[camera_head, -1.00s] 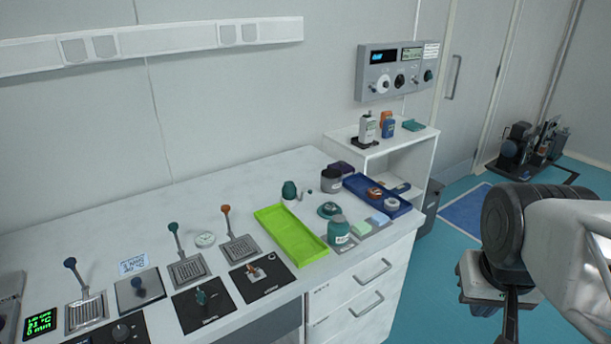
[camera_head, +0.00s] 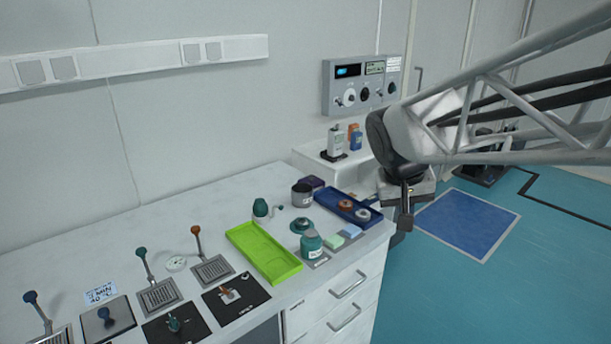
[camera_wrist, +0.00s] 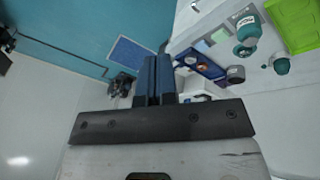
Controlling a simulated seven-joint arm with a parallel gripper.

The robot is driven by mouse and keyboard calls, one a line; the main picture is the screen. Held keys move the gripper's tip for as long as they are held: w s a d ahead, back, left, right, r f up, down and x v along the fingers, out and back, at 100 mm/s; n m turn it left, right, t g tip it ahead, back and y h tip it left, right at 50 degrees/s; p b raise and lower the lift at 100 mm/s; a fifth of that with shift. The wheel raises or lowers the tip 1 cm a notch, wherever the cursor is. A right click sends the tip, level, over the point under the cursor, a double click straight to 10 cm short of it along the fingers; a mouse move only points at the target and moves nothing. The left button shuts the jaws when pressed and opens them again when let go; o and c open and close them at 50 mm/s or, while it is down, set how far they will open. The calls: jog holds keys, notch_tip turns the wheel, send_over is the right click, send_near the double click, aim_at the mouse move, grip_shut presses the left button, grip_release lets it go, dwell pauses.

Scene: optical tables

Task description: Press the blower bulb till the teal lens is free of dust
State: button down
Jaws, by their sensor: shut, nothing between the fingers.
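The blower bulb appears to be the dark teal rounded thing (camera_head: 261,208) with a small grey nozzle, standing on the bench behind the green tray. It also shows in the wrist view (camera_wrist: 281,66). A low teal round piece with a dark centre (camera_head: 302,225), likely the teal lens, lies to its right; dust on it is too small to tell. My gripper (camera_head: 404,222) hangs past the bench's right end, apart from both. In the wrist view its dark blue fingers (camera_wrist: 154,80) are together and empty.
A teal labelled jar (camera_head: 311,244) stands in front of the lens. A lime green tray (camera_head: 264,262), a grey cup (camera_head: 302,195) and a blue tray (camera_head: 328,196) are close by. Levers (camera_head: 197,242) line the bench's left. Bare benchtop (camera_head: 190,215) lies behind them.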

jog(key=w+a+h, duration=0.1)
jog(key=w+a, duration=0.6)
jog(key=w, duration=0.7)
jog(key=n+t+h, duration=0.2)
jog(key=t, duration=0.3)
send_over(258, 200)
notch_tip(258, 200, down, 12)
jog(key=shift+f, duration=0.2)
jog(key=shift+f, duration=4.3)
